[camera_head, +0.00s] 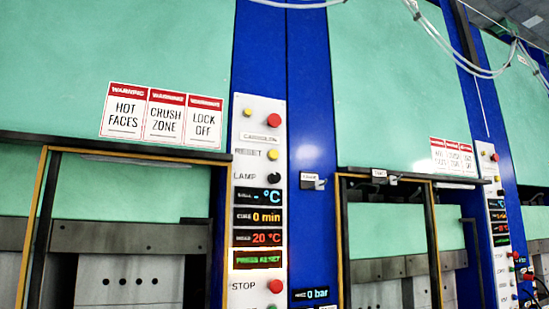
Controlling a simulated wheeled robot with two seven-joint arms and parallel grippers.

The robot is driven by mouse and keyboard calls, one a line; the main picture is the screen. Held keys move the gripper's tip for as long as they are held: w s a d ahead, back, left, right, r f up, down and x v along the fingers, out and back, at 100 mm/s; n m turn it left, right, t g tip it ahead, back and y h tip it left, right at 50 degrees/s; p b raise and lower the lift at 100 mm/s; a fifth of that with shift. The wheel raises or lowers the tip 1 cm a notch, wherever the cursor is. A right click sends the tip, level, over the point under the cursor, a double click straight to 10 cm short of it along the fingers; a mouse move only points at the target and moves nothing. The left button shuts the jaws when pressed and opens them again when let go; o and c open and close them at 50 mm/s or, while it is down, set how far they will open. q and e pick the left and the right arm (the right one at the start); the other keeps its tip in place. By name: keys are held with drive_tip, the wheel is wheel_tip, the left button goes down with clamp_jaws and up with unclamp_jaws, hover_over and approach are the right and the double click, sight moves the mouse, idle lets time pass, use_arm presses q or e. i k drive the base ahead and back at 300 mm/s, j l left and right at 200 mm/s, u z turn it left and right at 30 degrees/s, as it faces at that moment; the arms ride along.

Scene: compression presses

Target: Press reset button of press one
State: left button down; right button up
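The nearer press's white control panel (241,188) stands upright left of centre on a blue column. The yellow reset button (273,154) is beside the label RESET, near the top of the panel. Below it are a black lamp knob (274,178) and displays reading "- °C", "0 min" and "20 °C". A lit green display (257,259) reads PRESS RESET. A red stop button (275,286) is at the bottom, and another red button (273,120) is at the top. Neither gripper is in view.
A second press with a similar panel (492,220) stands farther right. Warning signs (163,116) hang on the green face of the nearer press. Yellow-edged frames (39,220) border the press openings. A pressure display (317,294) reads 0 bar. White cables (449,55) hang at the upper right.

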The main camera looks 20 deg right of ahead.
sight(273, 153)
drive_tip(key=l, duration=0.8)
drive_tip(key=k+l+u, duration=0.1)
drive_tip(key=l, duration=0.75)
